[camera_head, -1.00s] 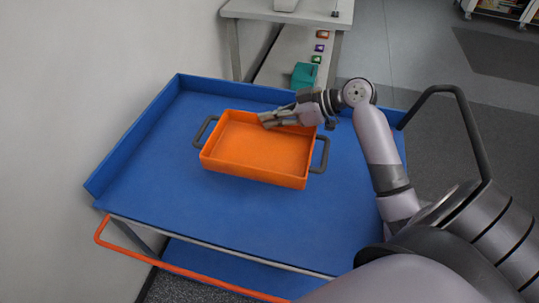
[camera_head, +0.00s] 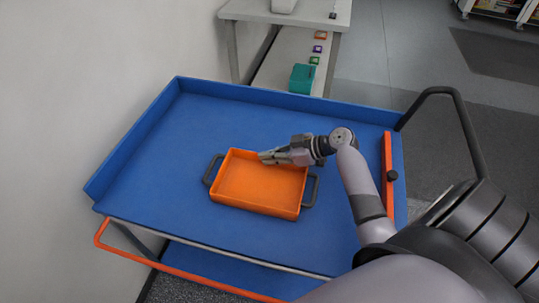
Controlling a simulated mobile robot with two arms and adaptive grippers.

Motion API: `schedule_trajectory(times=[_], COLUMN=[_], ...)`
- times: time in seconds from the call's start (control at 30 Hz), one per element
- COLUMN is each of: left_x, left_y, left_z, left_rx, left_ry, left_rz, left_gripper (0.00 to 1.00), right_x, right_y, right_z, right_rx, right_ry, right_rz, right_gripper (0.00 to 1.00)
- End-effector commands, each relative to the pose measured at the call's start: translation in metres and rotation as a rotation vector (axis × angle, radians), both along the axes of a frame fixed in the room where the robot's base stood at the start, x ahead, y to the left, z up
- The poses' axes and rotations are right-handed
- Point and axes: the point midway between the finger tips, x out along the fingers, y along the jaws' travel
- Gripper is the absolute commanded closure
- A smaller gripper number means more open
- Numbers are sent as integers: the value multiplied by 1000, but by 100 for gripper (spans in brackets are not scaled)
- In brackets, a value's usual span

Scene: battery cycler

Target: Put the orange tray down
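The orange tray (camera_head: 262,185), empty with two dark side handles, is on or just above the blue cart top (camera_head: 150,180); I cannot tell if it touches. My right gripper (camera_head: 268,157) is at the tray's far rim, with its fingers pointing left over it. The rim lies at the fingers, but whether they are closed on it is too small to tell. My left gripper is not in view.
The cart has raised blue walls at the back and left, and an orange rail (camera_head: 180,268) in front. An orange bar (camera_head: 387,180) stands at its right side. A white table (camera_head: 290,15) with a teal box (camera_head: 302,77) on its lower shelf is behind.

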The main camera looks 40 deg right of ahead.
Motion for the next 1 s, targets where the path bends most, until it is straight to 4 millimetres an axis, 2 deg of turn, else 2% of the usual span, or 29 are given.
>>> schedule_trajectory(times=[0.1, 0.13, 0.43, 0.77, 1.0], left_x=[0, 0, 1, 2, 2], left_y=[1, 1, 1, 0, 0], left_z=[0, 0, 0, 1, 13], left_rx=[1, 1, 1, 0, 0], left_ry=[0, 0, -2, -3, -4], left_rz=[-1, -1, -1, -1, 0], left_gripper=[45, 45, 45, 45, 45], right_x=[0, 0, 0, -2, -24], right_y=[0, 0, 0, -2, -22], right_z=[1, 0, 0, 2, 19], right_rx=[1, -1, -1, -1, -4], right_ry=[-1, 1, 1, 1, 4], right_rz=[0, 0, 0, 0, -1], right_gripper=[100, 96, 76, 75, 75])
